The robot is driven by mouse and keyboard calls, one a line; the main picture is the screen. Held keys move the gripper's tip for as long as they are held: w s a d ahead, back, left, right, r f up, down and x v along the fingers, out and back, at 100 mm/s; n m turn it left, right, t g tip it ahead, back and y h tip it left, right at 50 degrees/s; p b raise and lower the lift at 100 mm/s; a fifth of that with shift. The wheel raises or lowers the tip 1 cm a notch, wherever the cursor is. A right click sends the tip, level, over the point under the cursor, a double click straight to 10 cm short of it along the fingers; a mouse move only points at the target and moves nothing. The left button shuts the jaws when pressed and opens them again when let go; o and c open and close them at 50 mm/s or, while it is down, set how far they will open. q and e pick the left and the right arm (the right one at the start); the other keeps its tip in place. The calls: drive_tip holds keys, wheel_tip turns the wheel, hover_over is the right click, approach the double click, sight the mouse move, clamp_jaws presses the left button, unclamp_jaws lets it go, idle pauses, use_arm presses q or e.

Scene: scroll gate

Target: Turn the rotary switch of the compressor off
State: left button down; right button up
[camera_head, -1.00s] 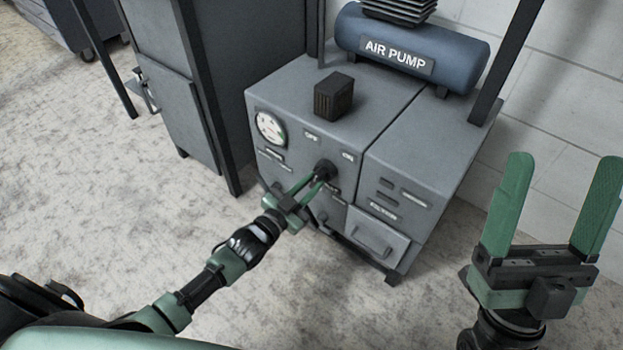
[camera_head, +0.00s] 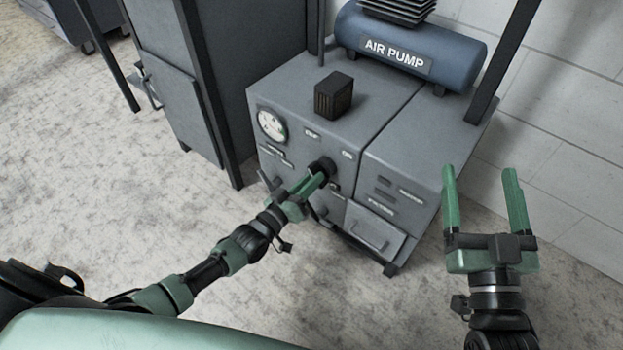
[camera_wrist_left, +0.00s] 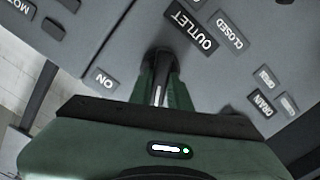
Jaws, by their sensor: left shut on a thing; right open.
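The compressor (camera_head: 385,120) is a grey cabinet with a blue "AIR PUMP" tank (camera_head: 405,48) on top. Its dark round rotary switch (camera_head: 322,168) is on the front panel, below and between the OFF label (camera_head: 311,133) and the ON label (camera_head: 346,154). My left gripper (camera_head: 320,174) is shut on the switch, its green fingers at the knob. My right gripper (camera_head: 481,170) is open and empty, right of the cabinet.
A round gauge (camera_head: 271,125) is left of the switch. A small dark box (camera_head: 333,95) sits on the cabinet top. A tall grey cabinet (camera_head: 245,75) stands to the left. The floor in front is clear. A white block wall (camera_head: 565,130) is at the right.

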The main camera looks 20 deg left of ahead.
use_arm(q)
drive_tip(key=shift+n, duration=0.5)
use_arm(e)
drive_tip(key=shift+f, duration=0.25)
use_arm(q)
drive_tip(key=c, duration=1.3)
unclamp_jaws()
drive_tip(key=shift+s, duration=0.1)
drive_tip(key=p+v, duration=0.2)
drive_tip(key=v, duration=0.5)
drive_tip(key=shift+s+a, duration=0.15)
drive_tip(key=shift+s, duration=0.15)
use_arm(e)
wheel_tip(320, 180, down, 10)
drive_tip(key=s+d+g+h, duration=0.1)
drive_tip(key=g+h, duration=0.1)
drive_tip(key=g, duration=0.3)
drive_tip(key=shift+d+r+g, duration=0.2)
drive_tip(key=shift+d+g, duration=0.15)
drive_tip(key=shift+g, duration=0.05)
